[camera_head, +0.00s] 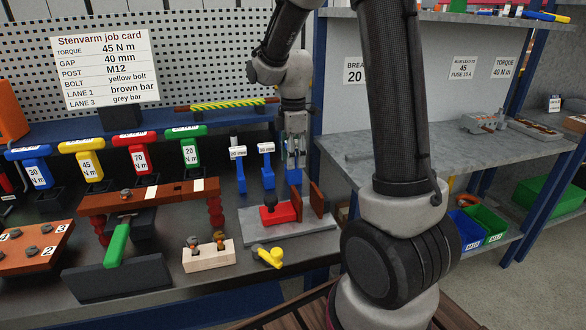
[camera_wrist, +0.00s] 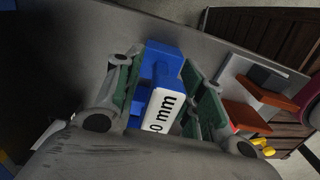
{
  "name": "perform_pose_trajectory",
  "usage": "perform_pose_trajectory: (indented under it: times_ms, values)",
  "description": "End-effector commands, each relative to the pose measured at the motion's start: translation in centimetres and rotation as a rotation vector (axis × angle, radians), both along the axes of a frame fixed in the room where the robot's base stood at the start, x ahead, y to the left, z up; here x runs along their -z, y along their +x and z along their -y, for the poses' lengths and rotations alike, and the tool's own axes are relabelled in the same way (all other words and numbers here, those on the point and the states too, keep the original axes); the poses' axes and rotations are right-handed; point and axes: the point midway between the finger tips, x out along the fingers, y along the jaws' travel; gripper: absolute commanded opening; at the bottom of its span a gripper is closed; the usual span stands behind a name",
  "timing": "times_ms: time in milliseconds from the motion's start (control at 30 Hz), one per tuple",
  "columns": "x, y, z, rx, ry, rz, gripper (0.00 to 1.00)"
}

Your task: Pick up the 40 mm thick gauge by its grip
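Several blue gauges with white labels stand in a row on the bench in the head view: a left one (camera_head: 238,162), a middle one (camera_head: 267,165) and a right one (camera_head: 294,175), partly hidden by my gripper. My gripper (camera_head: 293,153) points down over the right one. In the wrist view a blue gauge (camera_wrist: 165,62) stands between the green-padded fingers of my gripper (camera_wrist: 165,90). Its label reads "0 mm", with the first digit cut off. The fingers are apart on either side of the gauge, with no clear contact seen.
A grey plate (camera_head: 320,225) with a red block (camera_head: 278,214) and brown uprights lies just in front of the gauges. A yellow piece (camera_head: 269,257) and a wooden block (camera_head: 208,257) with bolts are nearer. Coloured torque tools stand left. A blue post (camera_head: 316,110) rises close on the right.

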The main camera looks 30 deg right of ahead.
Motion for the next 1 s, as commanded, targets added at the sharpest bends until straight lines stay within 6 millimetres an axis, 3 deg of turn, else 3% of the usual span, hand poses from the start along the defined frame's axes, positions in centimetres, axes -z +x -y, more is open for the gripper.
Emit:
perform_pose_trajectory:
  times_ms: [133, 367, 767, 1000]
  values:
    - [0.0, 0.0, 0.0, 0.000, 0.000, 0.000, 0.39]
    - [0.0, 0.0, 0.0, 0.000, 0.000, 0.000, 0.00]
    - [-0.7, 0.1, 0.0, 0.000, 0.000, 0.003, 0.00]
    - [-5.3, 0.1, 0.0, 0.000, 0.000, 0.006, 0.00]
